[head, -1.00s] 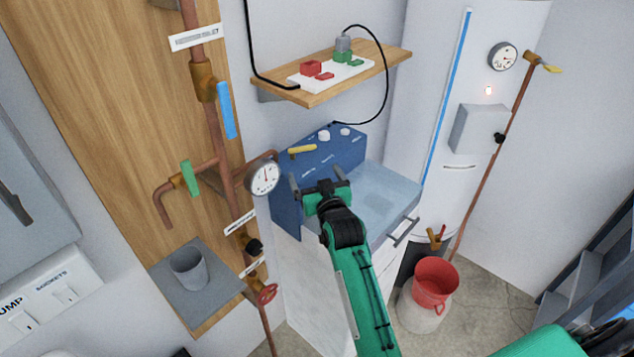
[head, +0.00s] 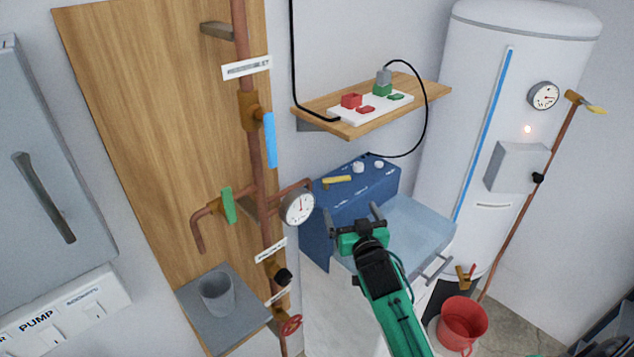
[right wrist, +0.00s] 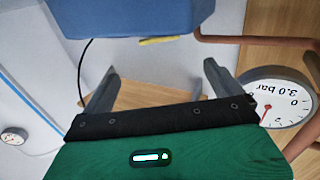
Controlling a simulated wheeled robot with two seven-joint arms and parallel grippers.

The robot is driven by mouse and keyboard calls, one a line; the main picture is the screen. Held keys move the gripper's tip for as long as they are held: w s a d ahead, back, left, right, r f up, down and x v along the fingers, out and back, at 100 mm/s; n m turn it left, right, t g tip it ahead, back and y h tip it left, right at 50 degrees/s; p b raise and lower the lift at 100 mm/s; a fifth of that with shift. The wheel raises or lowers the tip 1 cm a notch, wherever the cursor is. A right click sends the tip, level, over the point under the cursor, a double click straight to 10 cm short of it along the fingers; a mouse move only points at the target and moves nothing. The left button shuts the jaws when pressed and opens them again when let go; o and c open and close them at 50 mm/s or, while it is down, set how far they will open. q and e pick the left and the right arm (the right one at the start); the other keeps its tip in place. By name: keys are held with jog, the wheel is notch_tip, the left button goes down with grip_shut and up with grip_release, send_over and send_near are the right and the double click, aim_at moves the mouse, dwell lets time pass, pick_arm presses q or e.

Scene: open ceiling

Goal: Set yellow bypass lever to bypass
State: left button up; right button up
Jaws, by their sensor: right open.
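The yellow bypass lever (head: 337,180) lies roughly level across the sloped top of the blue control box (head: 362,197), at its left end. In the right wrist view the lever (right wrist: 160,41) shows as a short yellow bar at the edge of the blue box (right wrist: 130,15). My right gripper (head: 353,217) is open and empty, in front of the box, below and a little right of the lever, not touching it. In the right wrist view its two fingers (right wrist: 160,85) are spread wide apart with nothing between them. My left gripper does not show.
A pressure gauge (head: 298,207) on copper pipes stands close left of my right gripper. A wooden shelf (head: 431,90) with a power strip hangs above the box. A white tank (head: 480,100) stands at the right, with a red bucket (head: 463,322) below.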

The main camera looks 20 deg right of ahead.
aim_at(338, 190)
jog(key=w+p, duration=0.1)
jog(key=w, duration=0.2)
jog(key=w+d+p, duration=0.1)
jog(key=w, duration=0.3)
jog(key=w+d+p, duration=0.1)
jog(key=w, duration=0.3)
jog(key=shift+w+d+r, duration=0.1)
jog(key=shift+w+d, duration=0.15)
jog(key=shift+w+d+p, duration=0.2)
jog(key=shift+w+p, duration=0.2)
jog(key=shift+w, duration=0.45)
